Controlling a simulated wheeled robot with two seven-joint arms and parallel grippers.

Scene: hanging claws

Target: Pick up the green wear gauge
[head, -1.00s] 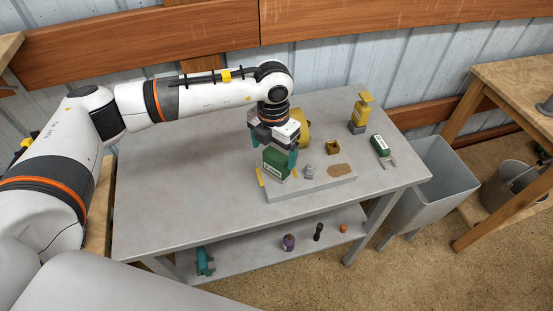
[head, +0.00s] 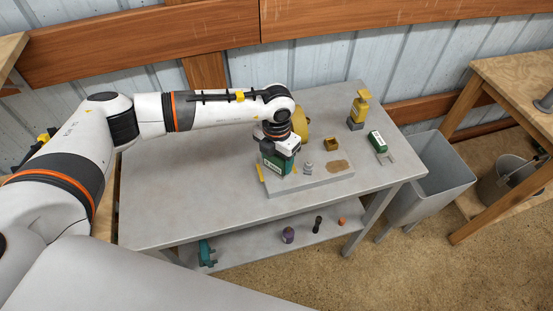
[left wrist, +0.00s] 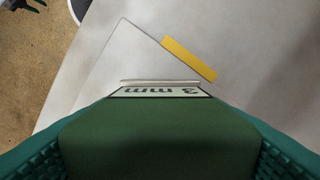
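The green wear gauge (head: 274,163) is a dark green block with a white label. It stands upright at the left end of a pale slab on the table. My left gripper (head: 277,152) points down over it, with its teal fingers on either side. In the left wrist view the gauge (left wrist: 160,140) fills the lower middle, and its label reads "3 mm" upside down. The teal fingers lie close along both its sides; whether they press on it I cannot tell. My right gripper is not in view.
A grey bin (head: 432,185) is beside the table. The table's left half is clear.

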